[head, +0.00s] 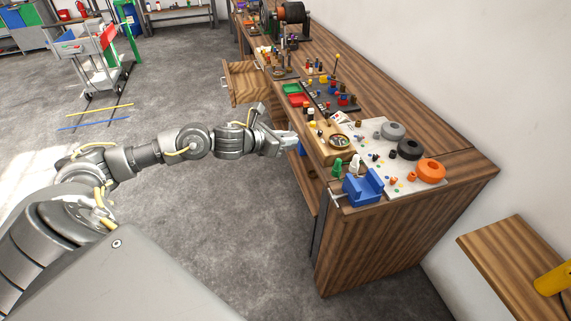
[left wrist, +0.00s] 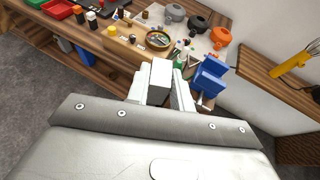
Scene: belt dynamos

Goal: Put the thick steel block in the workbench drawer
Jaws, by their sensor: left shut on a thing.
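My left gripper (head: 280,141) is at the front edge of the workbench, over its near half. In the left wrist view the gripper (left wrist: 162,88) is shut on a light grey block, the thick steel block (left wrist: 161,73), with a finger on each side. In the head view I cannot make out the block apart from the fingers. The workbench drawer (head: 243,82) stands pulled out at the far part of the bench's front, well beyond my gripper. My right gripper is not in view.
A trolley (head: 95,60) stands at the back left. The floor before the bench is clear.

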